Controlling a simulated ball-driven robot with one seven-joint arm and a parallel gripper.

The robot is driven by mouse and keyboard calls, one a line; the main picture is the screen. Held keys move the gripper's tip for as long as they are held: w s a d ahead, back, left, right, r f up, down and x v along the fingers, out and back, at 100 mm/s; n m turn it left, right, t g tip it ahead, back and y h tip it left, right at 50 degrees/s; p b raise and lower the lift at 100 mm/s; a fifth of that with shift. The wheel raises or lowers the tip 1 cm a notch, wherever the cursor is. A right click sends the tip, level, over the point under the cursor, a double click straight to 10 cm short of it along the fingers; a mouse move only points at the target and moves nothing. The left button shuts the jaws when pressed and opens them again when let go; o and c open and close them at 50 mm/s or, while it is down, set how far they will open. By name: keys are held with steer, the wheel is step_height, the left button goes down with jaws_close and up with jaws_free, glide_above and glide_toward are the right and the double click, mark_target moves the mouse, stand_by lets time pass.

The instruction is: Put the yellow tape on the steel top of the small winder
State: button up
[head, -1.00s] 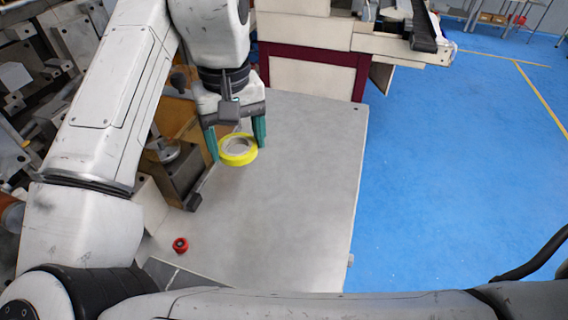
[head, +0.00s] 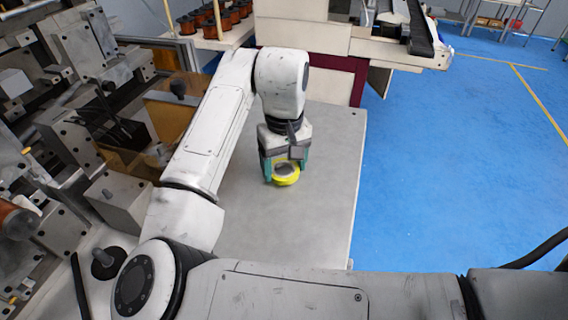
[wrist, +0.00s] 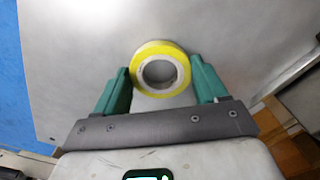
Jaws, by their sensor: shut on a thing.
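The yellow tape (head: 287,182) is a ring with a pale core, and it also shows in the wrist view (wrist: 160,47). My gripper (head: 286,172) is shut on it. In the wrist view, the green fingers of my gripper (wrist: 162,80) press on the tape from both sides. The steel top (head: 320,215) is a flat grey plate that lies under the tape, and it also fills most of the wrist view (wrist: 80,50). I cannot tell whether the tape touches the plate or hangs slightly above it.
The steel top is bare around the tape, with its right edge along the blue floor (head: 450,180). Metal blocks and fixtures (head: 120,200) crowd the left side. A maroon and cream cabinet (head: 300,68) stands behind. Copper spools (head: 215,22) stand on a shelf at the back.

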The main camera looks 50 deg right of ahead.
steer(key=shift+f, duration=0.25)
steer(key=o, duration=1)
steer(key=shift+o, duration=0.2)
step_height(320, 180, up, 12)
steer(key=shift+p, duration=0.4)
steer(key=shift+r, duration=0.1)
